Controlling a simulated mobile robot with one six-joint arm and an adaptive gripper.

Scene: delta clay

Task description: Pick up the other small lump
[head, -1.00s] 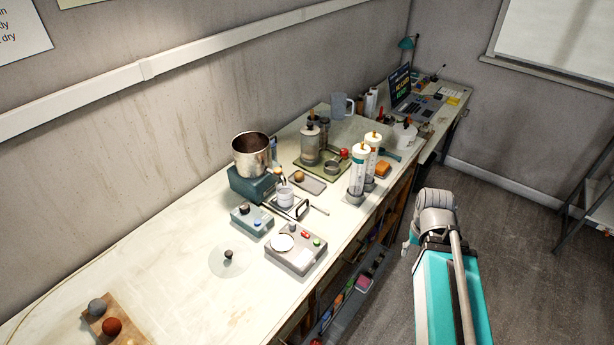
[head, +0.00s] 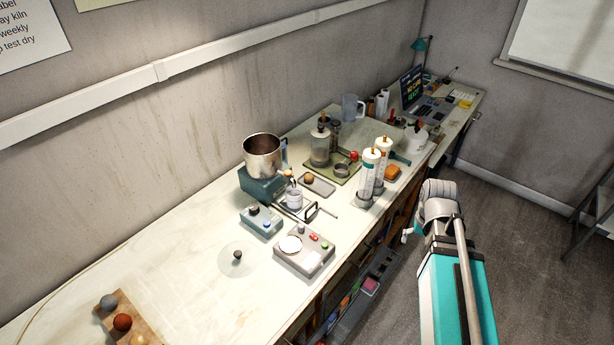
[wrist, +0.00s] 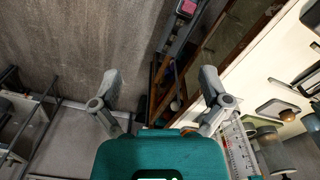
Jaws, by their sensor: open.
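Several small round lumps show in the head view. On a wooden board (head: 145,325) at the lower left are a grey lump (head: 109,302), a red-brown lump (head: 122,322) and a tan lump (head: 138,340) cut by the frame's bottom edge. A small dark lump (head: 237,256) sits on a pale round disc. An orange-tan lump (head: 309,178) lies on a small tray. I cannot tell which is the other small lump. My gripper (wrist: 160,85) is open and empty in the wrist view, over the floor beside the bench. My arm hides most of it in the head view.
The bench (head: 165,265) holds a metal pot (head: 263,155) on a blue base, a blue-grey control box (head: 261,220), a white-plate device (head: 304,250) and upright white tubes (head: 370,175). Shelves with bins (head: 370,285) lie below its front edge. The front-left benchtop is mostly clear.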

